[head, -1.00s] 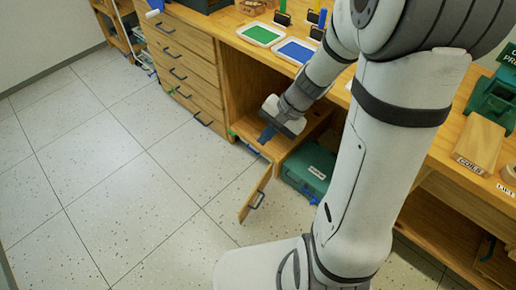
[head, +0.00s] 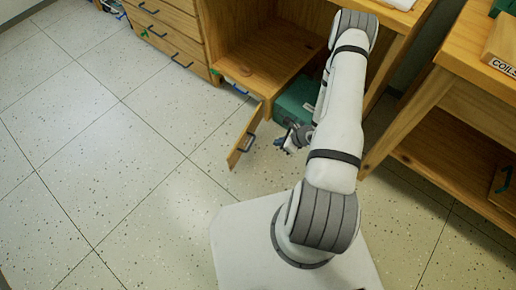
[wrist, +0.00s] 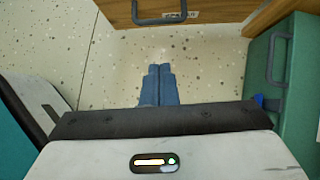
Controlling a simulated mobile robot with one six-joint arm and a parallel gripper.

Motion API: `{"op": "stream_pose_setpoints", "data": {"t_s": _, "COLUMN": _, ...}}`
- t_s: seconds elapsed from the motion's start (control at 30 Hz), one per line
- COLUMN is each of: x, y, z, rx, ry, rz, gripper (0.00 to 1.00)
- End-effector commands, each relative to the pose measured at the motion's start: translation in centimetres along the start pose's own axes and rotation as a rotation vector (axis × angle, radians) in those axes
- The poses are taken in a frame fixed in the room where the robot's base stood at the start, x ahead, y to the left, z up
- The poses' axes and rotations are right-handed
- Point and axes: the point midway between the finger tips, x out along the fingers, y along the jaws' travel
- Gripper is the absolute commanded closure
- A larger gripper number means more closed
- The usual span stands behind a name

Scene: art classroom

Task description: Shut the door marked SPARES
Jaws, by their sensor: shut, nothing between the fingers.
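A small wooden door (head: 243,142) stands swung out from the low cabinet (head: 268,74), over the floor. Its dark handle (head: 246,143) faces my arm. In the wrist view, the door (wrist: 215,10) crosses the top edge with its grey handle (wrist: 143,20). A label (wrist: 174,16) beside the handle is only partly visible, and I cannot read it clearly. My gripper (head: 281,141) is shut and empty, just right of the door and apart from it. In the wrist view, its blue fingers (wrist: 158,76) point towards the handle side, with speckled floor between.
A green case (head: 296,103) with a handle sits right of the door, close to my gripper; it also shows in the wrist view (wrist: 290,95). Drawers (head: 172,25) stand left of the cabinet. A wooden bench (head: 460,75) stands at right. The floor (head: 130,165) at left is clear.

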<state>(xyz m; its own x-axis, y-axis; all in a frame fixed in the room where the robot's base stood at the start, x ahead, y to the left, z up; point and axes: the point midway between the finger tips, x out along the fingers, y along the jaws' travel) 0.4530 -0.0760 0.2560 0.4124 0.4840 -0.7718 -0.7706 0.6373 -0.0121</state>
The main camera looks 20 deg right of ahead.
Motion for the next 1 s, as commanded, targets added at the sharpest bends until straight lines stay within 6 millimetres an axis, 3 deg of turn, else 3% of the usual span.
{"op": "stream_pose_setpoints", "data": {"t_s": 0.1, "x": 1.1, "y": 0.3, "z": -1.2, "rx": 0.028, "ry": 0.01, "rz": -0.006, "gripper": 1.0}}
{"op": "stream_pose_setpoints", "data": {"t_s": 0.27, "x": 3.1, "y": 0.3, "z": -1.3, "rx": 0.029, "ry": 0.01, "rz": -0.006, "gripper": 1.0}}
{"op": "stream_pose_setpoints", "data": {"t_s": 0.63, "x": 11.0, "y": 0.2, "z": -1.4, "rx": 0.027, "ry": 0.009, "rz": -0.006, "gripper": 1.0}}
{"op": "stream_pose_setpoints", "data": {"t_s": 0.8, "x": 12.8, "y": 0.1, "z": 0.3, "rx": 0.027, "ry": 0.009, "rz": -0.008, "gripper": 1.0}}
{"op": "stream_pose_setpoints", "data": {"t_s": 1.0, "x": 13.7, "y": 0.0, "z": 1.1, "rx": 0.03, "ry": 0.01, "rz": -0.009, "gripper": 1.0}}
